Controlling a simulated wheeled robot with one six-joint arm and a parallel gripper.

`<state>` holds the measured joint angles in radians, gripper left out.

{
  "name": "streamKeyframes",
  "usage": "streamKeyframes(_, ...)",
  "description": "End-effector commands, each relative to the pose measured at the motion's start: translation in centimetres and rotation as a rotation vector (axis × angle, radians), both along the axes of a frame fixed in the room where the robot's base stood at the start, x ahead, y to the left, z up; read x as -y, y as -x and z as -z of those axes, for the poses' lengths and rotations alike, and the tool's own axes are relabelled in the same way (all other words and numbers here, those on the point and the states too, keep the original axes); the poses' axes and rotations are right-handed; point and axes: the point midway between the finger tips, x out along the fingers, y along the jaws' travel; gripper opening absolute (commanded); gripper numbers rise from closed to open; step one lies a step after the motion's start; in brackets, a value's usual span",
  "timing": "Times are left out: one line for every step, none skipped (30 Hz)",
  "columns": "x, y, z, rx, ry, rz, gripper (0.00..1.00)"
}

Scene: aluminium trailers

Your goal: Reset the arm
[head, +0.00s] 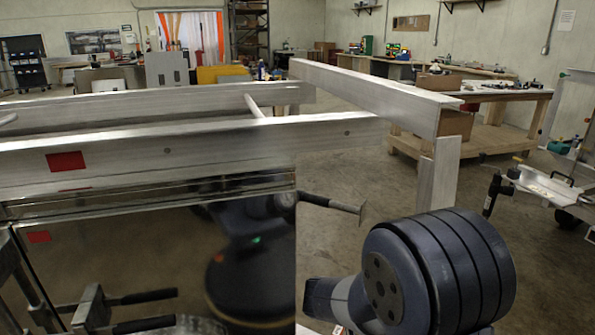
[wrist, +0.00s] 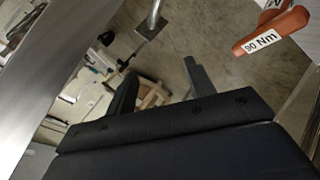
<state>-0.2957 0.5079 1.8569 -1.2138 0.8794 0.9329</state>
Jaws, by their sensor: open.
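My gripper (wrist: 160,78) shows in the wrist view with its two dark fingers apart and nothing between them. It points out over the concrete floor, beside a broad metal beam (wrist: 62,62) at the left. In the head view a dark, rounded joint of my arm (head: 440,272) stands at the lower right. My gripper cannot be made out in the head view.
An aluminium trailer frame (head: 215,143) with a red patch fills the left of the head view. Black-handled clamps (head: 92,305) stand below it. A wooden workbench (head: 505,95) is behind, right. An orange handle (wrist: 272,30) marked 90 Nm is in the wrist view.

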Motion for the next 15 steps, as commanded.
streamKeyframes(0.1,-0.2,0.0,0.01,0.012,-0.023,0.51)
streamKeyframes(0.2,-0.4,-0.1,0.015,0.019,-0.038,0.51)
streamKeyframes(0.2,-0.6,-0.1,0.023,0.029,-0.057,0.51)
streamKeyframes(0.2,-0.8,-0.2,0.027,0.036,-0.073,0.51)
streamKeyframes(0.3,-0.9,-0.3,0.033,0.042,-0.089,0.51)
streamKeyframes(0.3,-1.2,-0.4,0.04,0.053,-0.109,0.51)
streamKeyframes(0.3,-1.3,-0.4,0.047,0.058,-0.12,0.51)
streamKeyframes(0.3,-1.4,-0.4,0.052,0.064,-0.133,0.51)
streamKeyframes(0.3,-1.5,-0.4,0.06,0.071,-0.15,0.51)
streamKeyframes(0.2,-1.6,-0.4,0.066,0.077,-0.162,0.51)
streamKeyframes(0.2,-1.8,-0.4,0.071,0.082,-0.175,0.51)
streamKeyframes(0.2,-1.9,-0.4,0.078,0.09,-0.192,0.51)
streamKeyframes(0.2,-2.0,-0.4,0.084,0.095,-0.204,0.51)
streamKeyframes(0.1,-2.1,-0.4,0.089,0.1,-0.217,0.51)
streamKeyframes(0.1,-2.2,-0.3,0.097,0.107,-0.231,0.51)
